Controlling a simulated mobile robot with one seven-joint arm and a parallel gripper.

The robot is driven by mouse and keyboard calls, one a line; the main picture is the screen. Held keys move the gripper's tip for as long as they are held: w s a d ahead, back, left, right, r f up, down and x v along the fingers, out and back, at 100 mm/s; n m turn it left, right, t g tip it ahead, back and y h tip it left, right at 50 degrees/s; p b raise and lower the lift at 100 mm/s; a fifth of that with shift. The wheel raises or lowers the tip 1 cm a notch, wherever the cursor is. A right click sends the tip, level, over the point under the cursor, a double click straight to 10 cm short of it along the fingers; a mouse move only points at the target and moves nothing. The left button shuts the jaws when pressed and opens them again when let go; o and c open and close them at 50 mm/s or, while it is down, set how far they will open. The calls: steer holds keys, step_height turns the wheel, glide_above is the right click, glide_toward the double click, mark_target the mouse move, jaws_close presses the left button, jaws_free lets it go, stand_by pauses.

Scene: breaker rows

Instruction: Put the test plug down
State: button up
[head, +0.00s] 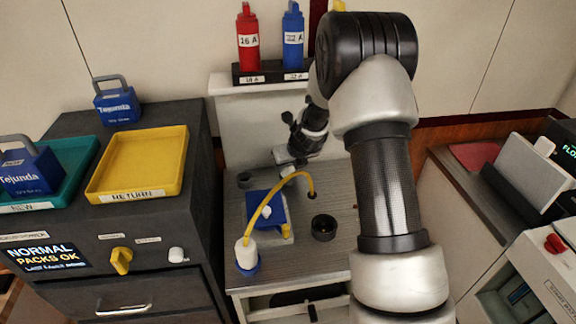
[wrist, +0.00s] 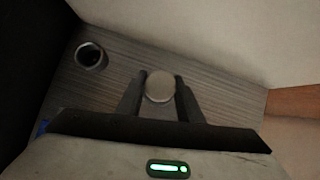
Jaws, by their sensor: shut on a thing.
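My gripper (head: 290,158) is low over the back of the grey bench top (head: 340,200), near the back wall. In the wrist view its two fingers (wrist: 160,92) are shut on a pale, round-topped thing (wrist: 159,86), which I take to be the test plug. In the head view only a small pale bit of it (head: 288,171) shows under the gripper. I cannot tell whether it touches the bench. A dark open cup (head: 323,228) stands on the bench in front. A grey cup (head: 245,180) stands at the back left; a cup also shows in the wrist view (wrist: 91,56).
Red (head: 248,42) and blue (head: 293,40) handled pieces stand on the ledge behind. A yellow tray (head: 150,165) is left.

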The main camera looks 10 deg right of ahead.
steer(key=shift+f, duration=0.2)
steer(key=o, duration=1.2)
steer(key=shift+c, duration=0.2)
steer(key=shift+r, duration=0.15)
